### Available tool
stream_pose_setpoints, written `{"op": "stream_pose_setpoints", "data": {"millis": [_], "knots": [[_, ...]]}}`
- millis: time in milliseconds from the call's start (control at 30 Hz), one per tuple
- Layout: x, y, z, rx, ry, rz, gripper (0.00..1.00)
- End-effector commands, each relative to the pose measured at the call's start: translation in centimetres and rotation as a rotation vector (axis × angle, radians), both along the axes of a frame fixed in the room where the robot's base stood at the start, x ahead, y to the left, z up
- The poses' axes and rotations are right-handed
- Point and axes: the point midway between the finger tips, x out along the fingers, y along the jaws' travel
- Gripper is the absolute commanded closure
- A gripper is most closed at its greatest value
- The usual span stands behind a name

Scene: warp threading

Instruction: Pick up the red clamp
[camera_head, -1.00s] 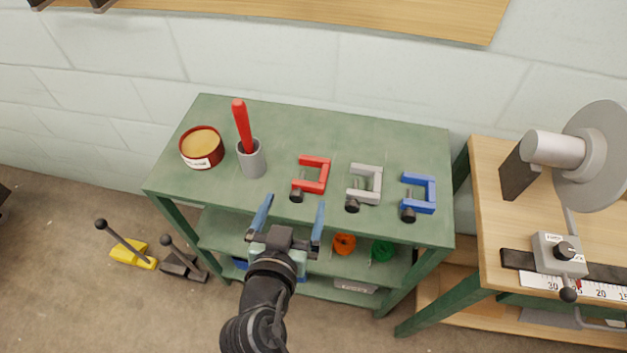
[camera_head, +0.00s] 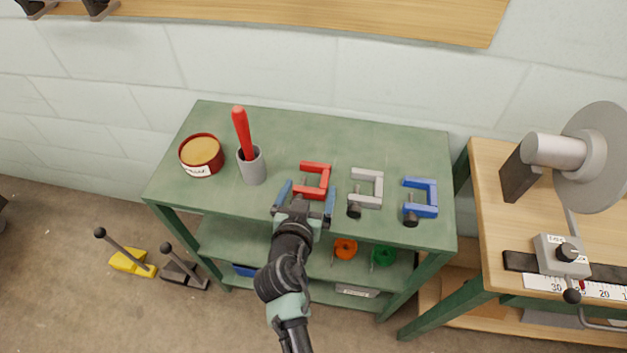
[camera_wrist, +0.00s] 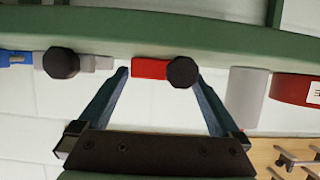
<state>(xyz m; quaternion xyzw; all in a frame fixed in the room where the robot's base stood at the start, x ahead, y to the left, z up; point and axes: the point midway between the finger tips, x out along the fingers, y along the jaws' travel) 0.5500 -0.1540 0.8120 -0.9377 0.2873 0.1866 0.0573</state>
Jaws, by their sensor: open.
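The red clamp (camera_head: 316,179) lies on the green table top, near the front edge, left of a grey clamp and a blue clamp. Its black screw knob is hidden behind my gripper in the head view. My gripper (camera_head: 306,188) is open at the table's front edge, its blue fingers on either side of the red clamp's near end. In the wrist view the red clamp (camera_wrist: 149,68) and its black knob show between the two open fingertips (camera_wrist: 162,75). I cannot tell whether the fingers touch it.
The grey clamp (camera_head: 367,187) and blue clamp (camera_head: 421,197) lie to the right. A grey cup (camera_head: 252,168) with a red stick in it and a round red tin (camera_head: 201,154) stand to the left. The back of the green table (camera_head: 330,130) is clear.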

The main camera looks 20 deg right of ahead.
Motion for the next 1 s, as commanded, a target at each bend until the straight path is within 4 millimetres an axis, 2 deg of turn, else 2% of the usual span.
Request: {"op": "stream_pose_setpoints", "data": {"millis": [133,433,933,1000], "knots": [[1.16,-0.72,-0.57,-0.001,-0.001,0.001,0.0],[1.35,-0.84,-0.69,0.0,0.0,0.001,0.02],[1.32,-0.82,-0.7,0.0,0.0,0.001,0.92],[1.39,-0.82,-0.52,-0.002,-0.002,0.002,0.92]]}}
